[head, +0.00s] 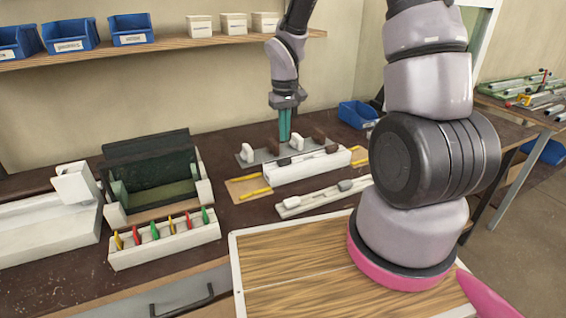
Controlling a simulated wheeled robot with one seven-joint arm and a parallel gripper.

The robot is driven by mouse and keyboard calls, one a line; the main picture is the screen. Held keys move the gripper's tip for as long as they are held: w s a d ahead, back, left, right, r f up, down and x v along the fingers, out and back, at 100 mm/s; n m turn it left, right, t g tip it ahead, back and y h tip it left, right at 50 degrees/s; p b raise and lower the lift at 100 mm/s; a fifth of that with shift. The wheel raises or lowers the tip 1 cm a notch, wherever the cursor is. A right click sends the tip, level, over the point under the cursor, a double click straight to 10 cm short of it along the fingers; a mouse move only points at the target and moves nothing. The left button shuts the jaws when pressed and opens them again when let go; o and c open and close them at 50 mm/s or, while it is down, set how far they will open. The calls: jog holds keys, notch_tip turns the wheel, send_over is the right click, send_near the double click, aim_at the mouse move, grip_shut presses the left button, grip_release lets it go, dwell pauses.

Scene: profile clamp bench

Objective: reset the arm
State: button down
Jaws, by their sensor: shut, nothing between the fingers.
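My gripper (285,124) hangs down over the back of the bench with its teal fingers together and nothing held. Its tips are just above or behind the clamp fixture (272,151), a grey plate with white and brown upright pieces. Whether the fingertips touch the fixture, I cannot tell. The upper part of my arm leaves the top of the picture.
A white block (290,173) and a white rail (310,200) lie before the fixture. An open dark green box (155,165) and a rack (165,246) of coloured pieces stand left. Blue bins (72,33) line the shelf (170,45); another blue bin (352,113) stands right.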

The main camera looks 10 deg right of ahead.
jog(key=shift+r, duration=0.15)
jog(key=s+d+r+m+t, duration=0.25)
jog(key=s+r, duration=0.25)
jog(key=r, duration=0.7)
jog(key=s+d+r+m+t, duration=0.2)
jog(key=s+d+r, duration=0.15)
jog(key=r, duration=0.75)
jog(key=s+r+m+t+y, duration=0.2)
jog(key=s+r, duration=0.4)
jog(key=s, duration=0.3)
jog(key=shift+s+r+t, duration=0.35)
